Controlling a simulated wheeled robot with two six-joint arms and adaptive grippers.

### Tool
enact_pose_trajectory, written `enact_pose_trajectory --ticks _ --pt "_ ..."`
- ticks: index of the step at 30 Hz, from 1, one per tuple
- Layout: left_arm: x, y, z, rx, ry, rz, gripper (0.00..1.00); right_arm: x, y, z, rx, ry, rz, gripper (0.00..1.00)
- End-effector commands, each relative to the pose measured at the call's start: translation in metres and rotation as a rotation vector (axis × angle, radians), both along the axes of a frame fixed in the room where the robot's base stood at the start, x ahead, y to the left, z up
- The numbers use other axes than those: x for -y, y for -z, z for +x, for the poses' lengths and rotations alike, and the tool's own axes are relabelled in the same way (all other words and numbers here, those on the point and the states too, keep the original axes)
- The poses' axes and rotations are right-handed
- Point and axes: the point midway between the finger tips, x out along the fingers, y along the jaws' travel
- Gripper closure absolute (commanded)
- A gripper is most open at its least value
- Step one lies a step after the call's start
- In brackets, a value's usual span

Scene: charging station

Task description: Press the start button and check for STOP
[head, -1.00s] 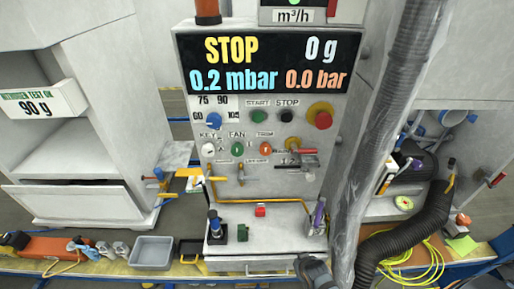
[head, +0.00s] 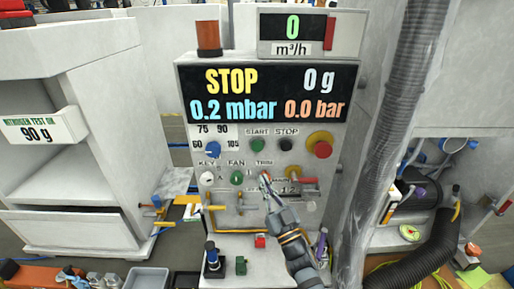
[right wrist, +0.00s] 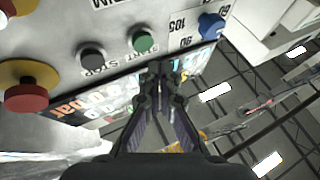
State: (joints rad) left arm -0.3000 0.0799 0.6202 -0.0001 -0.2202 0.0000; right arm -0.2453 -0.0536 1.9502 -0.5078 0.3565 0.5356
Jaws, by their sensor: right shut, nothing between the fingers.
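The control panel's display (head: 266,92) reads STOP, 0 g, 0.2 mbar and 0.0 bar. The green start button (head: 257,145) sits below it under the START label, left of the black stop button (head: 286,144). My right gripper (head: 266,182) is shut and empty in front of the panel, below the start button and over the TRIM knob, which it partly hides. In the right wrist view the shut fingertips (right wrist: 163,78) point at the panel near the green start button (right wrist: 144,41), seemingly apart from it. The black stop button (right wrist: 91,59) shows beside it. My left gripper is not in view.
A red emergency button (head: 322,149) is at the panel's right, a blue knob (head: 213,149) at its left. A thick grey hose (head: 384,130) hangs at the right. Yellow valve handles (head: 216,208) stick out below. The space before the upper panel is clear.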

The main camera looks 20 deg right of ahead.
Motion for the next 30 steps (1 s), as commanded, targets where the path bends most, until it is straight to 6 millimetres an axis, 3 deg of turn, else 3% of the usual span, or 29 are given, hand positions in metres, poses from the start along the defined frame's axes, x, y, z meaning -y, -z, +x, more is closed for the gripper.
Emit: enact_pose_trajectory --ticks 3,8,20,30 --pt "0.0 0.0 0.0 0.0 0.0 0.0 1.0 -0.011 -0.029 -0.009 0.105 -0.049 0.0 1.0" --pt "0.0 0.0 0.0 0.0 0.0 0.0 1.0 -0.019 -0.046 -0.016 0.172 -0.084 -0.003 1.0" --pt "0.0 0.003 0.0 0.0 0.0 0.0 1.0 -0.019 -0.047 -0.015 0.178 -0.087 -0.004 1.0" --pt "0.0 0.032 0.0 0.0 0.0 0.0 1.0 -0.007 -0.043 0.025 0.18 -0.086 -0.005 1.0"
